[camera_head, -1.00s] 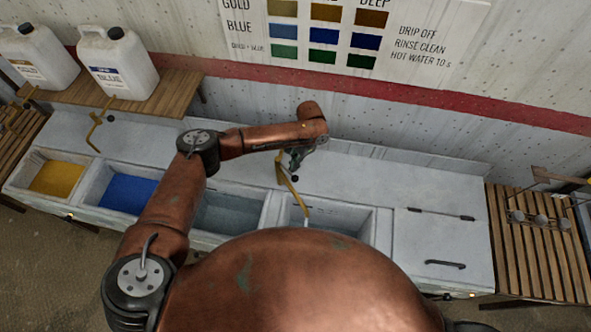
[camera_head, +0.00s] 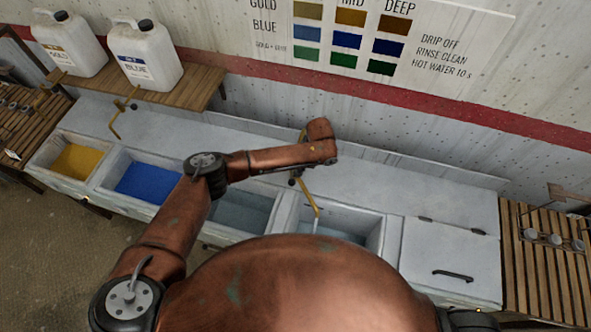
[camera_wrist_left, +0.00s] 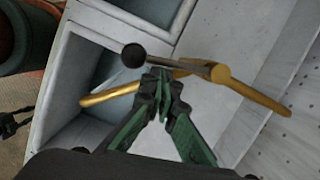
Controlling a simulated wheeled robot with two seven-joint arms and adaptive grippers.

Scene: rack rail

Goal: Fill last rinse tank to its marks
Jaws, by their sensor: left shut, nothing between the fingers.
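The last rinse tank (camera_head: 372,236) is the pale basin right of the middle, partly hidden by my body. Some water shows inside it; its marks cannot be read. A brass tap (camera_head: 308,192) reaches over it, and a thin pale stream (camera_head: 316,225) falls from its spout. In the left wrist view the tap's spout (camera_wrist_left: 112,94) reaches over the basin, and its lever ends in a black knob (camera_wrist_left: 133,55). My left gripper (camera_wrist_left: 163,78) is shut and empty, fingertips close beside the lever; contact cannot be told. My right gripper is out of view.
The gold tank (camera_head: 76,162), blue tank (camera_head: 146,182) and another rinse tank (camera_head: 243,212) line up to the left. A lidded section (camera_head: 445,250) and slatted rack (camera_head: 540,270) stand right. Gold (camera_head: 70,45) and blue (camera_head: 145,55) jugs sit on a shelf behind.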

